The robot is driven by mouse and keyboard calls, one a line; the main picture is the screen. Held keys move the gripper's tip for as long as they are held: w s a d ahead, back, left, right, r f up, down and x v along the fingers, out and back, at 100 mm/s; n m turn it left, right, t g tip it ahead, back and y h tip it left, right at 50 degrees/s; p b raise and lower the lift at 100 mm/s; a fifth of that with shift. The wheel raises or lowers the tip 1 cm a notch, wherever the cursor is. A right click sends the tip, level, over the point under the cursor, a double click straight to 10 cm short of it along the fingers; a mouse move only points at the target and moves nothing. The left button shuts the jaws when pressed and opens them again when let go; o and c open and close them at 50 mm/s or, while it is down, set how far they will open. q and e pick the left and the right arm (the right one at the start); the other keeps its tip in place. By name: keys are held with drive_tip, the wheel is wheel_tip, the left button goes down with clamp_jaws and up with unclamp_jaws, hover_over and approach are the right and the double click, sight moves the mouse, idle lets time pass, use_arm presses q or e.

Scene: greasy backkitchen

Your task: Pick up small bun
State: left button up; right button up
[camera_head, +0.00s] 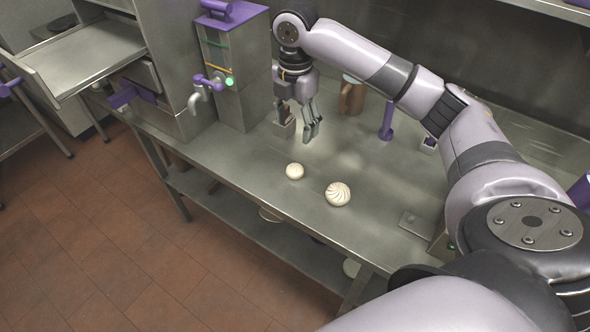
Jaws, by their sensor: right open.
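The small bun (294,171) is round, pale and lies on the steel counter (230,160), left of a larger bun. The larger bun (338,194) has swirled folds on top and sits to the right and nearer, apart from the small one. My right gripper (299,132) hangs fingers-down above and behind the small bun in the head view. Its fingers are apart and nothing is between them. My left gripper is not in view.
A steel dispenser (235,70) with a tap stands left of my right gripper. A brown mug (351,95) and a purple upright object (387,120) stand behind on the counter. The counter's front edge is close to the small bun. A lower shelf (250,222) runs underneath.

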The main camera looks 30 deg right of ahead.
hover_over(293, 168)
drive_tip(key=f, duration=1.1)
drive_tip(key=shift+s+d+p, duration=0.1)
drive_tip(key=shift+s+p, duration=0.2)
drive_tip(key=shift+p, duration=0.1)
drive_tip(key=shift+w+f+p, duration=0.15)
drive_tip(key=shift+f+p, duration=0.1)
drive_tip(key=shift+f, duration=1.1)
drive_tip(key=shift+w+f+p, duration=0.15)
drive_tip(key=shift+f+p, duration=0.05)
drive_tip(key=shift+f, duration=1.15)
drive_tip(key=c, duration=1)
drive_tip(key=shift+r, duration=0.1)
